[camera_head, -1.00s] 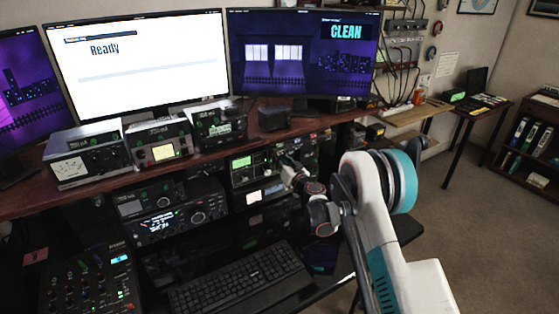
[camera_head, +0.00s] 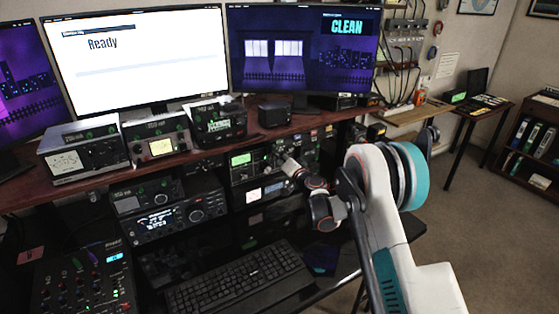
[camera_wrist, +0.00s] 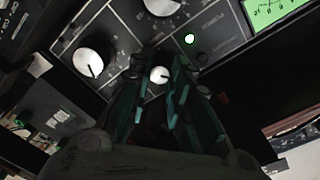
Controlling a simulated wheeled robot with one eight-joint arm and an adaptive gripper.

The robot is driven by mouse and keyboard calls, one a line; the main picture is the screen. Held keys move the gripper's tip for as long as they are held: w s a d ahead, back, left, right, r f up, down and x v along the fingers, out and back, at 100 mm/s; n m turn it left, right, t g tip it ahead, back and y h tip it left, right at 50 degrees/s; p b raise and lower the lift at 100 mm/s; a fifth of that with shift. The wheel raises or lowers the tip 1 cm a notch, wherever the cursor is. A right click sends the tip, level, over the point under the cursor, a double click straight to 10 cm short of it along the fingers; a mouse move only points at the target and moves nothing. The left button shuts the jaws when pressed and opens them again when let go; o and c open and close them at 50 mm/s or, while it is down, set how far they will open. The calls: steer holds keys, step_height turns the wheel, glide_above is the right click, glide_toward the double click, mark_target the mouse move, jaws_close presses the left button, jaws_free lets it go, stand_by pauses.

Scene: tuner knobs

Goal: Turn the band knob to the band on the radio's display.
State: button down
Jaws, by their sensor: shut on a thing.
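The radio (camera_head: 240,174) with a lit green display (camera_head: 241,159) stands on the shelf below the desk top. In the wrist view its dark panel (camera_wrist: 118,28) appears tilted, with the green display (camera_wrist: 278,10) at top right; I cannot read a band there. My gripper (camera_wrist: 158,78) is shut on a small white-faced knob (camera_wrist: 159,74) with a dark pointer line. Its dark teal fingers lie on either side of the knob and hide its sides and nearby markings. I cannot read whether its label says band. In the head view my arm hides part of the panel.
A larger white knob (camera_wrist: 94,62) is close left of the fingers, and another (camera_wrist: 162,6) is above. More radio units (camera_head: 180,218) stand to the left. A keyboard (camera_head: 240,278) lies below, and the desk edge (camera_head: 300,127) runs above my gripper.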

steer(key=m+b, duration=0.1)
steer(key=m, duration=0.3)
steer(key=m+b, duration=0.1)
steer(key=m, duration=0.3)
steer(key=shift+d, duration=0.1)
steer(key=m+b, duration=0.1)
steer(key=m, duration=0.3)
steer(key=shift+m+g+y+b, duration=0.3)
steer(key=shift+m+b, duration=0.1)
steer(key=shift+m, duration=1.5)
steer(key=c, duration=1.4)
jaws_free()
steer(key=shift+c, duration=0.2)
